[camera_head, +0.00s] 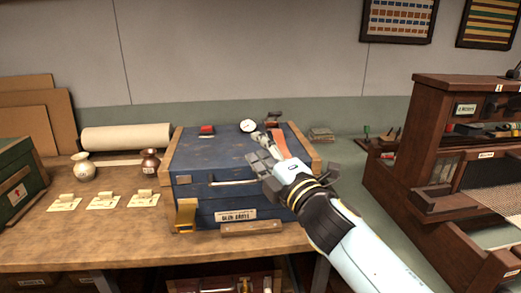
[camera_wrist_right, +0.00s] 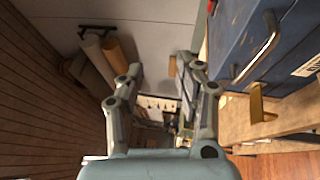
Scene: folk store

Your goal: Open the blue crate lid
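The blue crate (camera_head: 215,160) stands on the wooden bench with its lid down. A pale bar handle (camera_head: 232,183) is on its front, above a paper label (camera_head: 236,215). On the lid lie a small red item (camera_head: 207,130), a round white dial (camera_head: 248,126) and an orange strip (camera_head: 281,148). My right gripper (camera_head: 262,160) is in front of the crate's right part in the head view; contact cannot be told. In the right wrist view the gripper (camera_wrist_right: 160,88) has its fingers apart with nothing between them, and the crate (camera_wrist_right: 245,30) and its handle (camera_wrist_right: 258,50) are at the right. My left gripper is not in view.
Two small vases (camera_head: 84,165) and (camera_head: 150,162), a paper roll (camera_head: 125,138) and several tags (camera_head: 103,201) are left of the crate. A yellow piece (camera_head: 185,215) is at its front left. A dark wooden cabinet (camera_head: 425,150) stands at the right.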

